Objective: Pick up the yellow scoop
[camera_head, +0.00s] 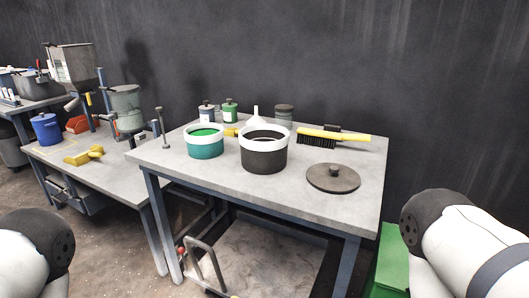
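A yellow object (84,156) that looks like the scoop lies on the lower left table, near its front edge. Nothing covers it. Another small yellow piece (231,132) shows between the teal pot and the black pot on the main table; most of it is hidden, so I cannot tell what it is. Only rounded links of my arms show, at the lower left and lower right corners. Neither gripper is in view, and no gripper is seen at the yellow object.
The main table (300,200) holds a teal pot (205,147), a black pot (263,158), a round lid (333,178) and a yellow-handled brush (333,136). A green box (388,262) stands lower right.

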